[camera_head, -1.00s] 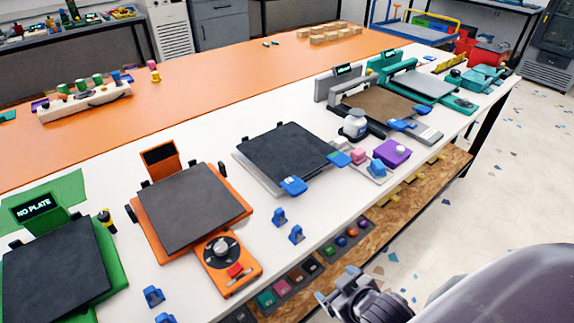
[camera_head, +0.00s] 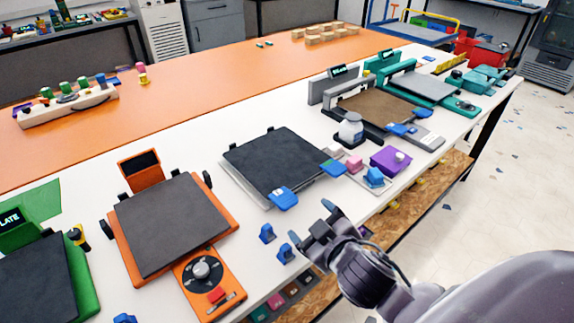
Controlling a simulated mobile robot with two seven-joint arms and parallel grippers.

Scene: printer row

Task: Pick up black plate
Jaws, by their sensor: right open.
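Several dark plates lie on a row of printers. A black plate (camera_head: 272,160) lies flat on the light grey printer at the middle of the white table, with a blue tab (camera_head: 283,197) at its front corner. A dark plate (camera_head: 170,222) lies on the orange printer, and another (camera_head: 35,285) on the green printer at lower left, cut by the frame edge. I cannot tell which one the task means. My right gripper (camera_head: 312,222) is open and empty at the table's front edge, in front of and to the right of the middle plate, apart from it. My left gripper is out of view.
Small blue clips (camera_head: 267,233) stand on the white table between the orange printer and my right gripper. A purple block (camera_head: 390,160) and a white-grey jar (camera_head: 351,130) stand to the right of the middle plate. A brown-bed printer (camera_head: 375,107) is beyond.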

